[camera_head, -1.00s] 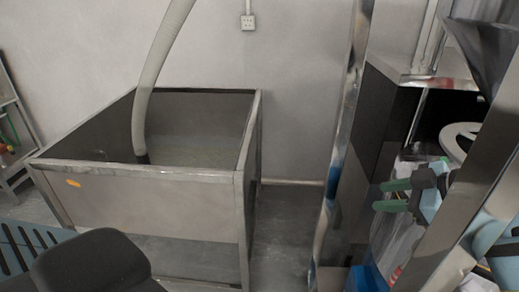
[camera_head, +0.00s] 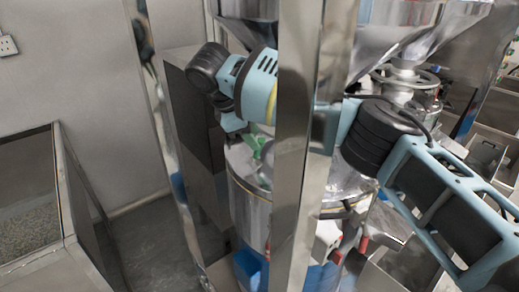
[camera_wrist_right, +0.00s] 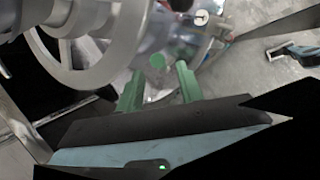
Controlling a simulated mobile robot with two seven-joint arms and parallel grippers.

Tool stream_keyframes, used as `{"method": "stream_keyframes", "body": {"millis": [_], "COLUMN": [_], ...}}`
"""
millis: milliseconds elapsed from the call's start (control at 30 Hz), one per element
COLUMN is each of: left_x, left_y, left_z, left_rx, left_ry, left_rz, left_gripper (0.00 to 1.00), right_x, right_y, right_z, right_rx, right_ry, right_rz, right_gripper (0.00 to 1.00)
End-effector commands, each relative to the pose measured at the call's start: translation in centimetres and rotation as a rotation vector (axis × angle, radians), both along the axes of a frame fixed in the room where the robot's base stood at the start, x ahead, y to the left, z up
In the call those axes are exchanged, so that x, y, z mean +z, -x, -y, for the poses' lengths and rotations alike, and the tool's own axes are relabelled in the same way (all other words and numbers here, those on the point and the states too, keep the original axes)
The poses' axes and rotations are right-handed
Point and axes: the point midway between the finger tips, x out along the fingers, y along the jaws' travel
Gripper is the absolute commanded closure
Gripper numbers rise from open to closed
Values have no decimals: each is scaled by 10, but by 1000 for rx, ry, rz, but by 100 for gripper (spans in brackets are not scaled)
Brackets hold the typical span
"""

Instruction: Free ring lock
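My right gripper (camera_head: 255,147) is partly hidden behind the steel post in the head view. Its green fingers point down just above a steel drum (camera_head: 250,205). In the right wrist view the gripper (camera_wrist_right: 157,72) has its two green fingers spread apart. A small green round part (camera_wrist_right: 157,61) shows in the gap, and I cannot tell whether the fingers touch it. A silver handwheel (camera_wrist_right: 95,68) is large at the upper left there. A spoked handwheel also shows in the head view (camera_head: 431,80). I cannot tell which part is the ring lock. My left gripper is not in view.
The upright steel post (camera_head: 297,150) crosses in front of my right arm. Steel hoppers stand above. An open steel bin (camera_head: 75,215) is at the left, with bare floor (camera_head: 145,240) between it and the machine. Blue parts lie low near the drum.

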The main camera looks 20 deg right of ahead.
Motion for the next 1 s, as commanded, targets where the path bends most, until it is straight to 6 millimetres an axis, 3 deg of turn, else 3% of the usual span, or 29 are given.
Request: {"method": "stream_keyframes", "body": {"millis": [333, 500, 933, 1000], "left_x": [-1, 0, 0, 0], "left_y": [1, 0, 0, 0], "left_z": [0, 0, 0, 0], "left_rx": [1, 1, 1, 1], "left_ry": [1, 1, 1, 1], "left_rz": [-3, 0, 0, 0], "left_gripper": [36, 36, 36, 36], "right_x": [-47, -58, -64, -64], "right_y": [-8, -11, -13, -13], "right_z": [21, 27, 31, 31], "right_rx": [0, 4, 3, 3], "right_ry": [-4, -4, -2, -2], "right_rz": [-5, -1, 0, 0], "right_gripper": [63, 63, 63, 72]}}
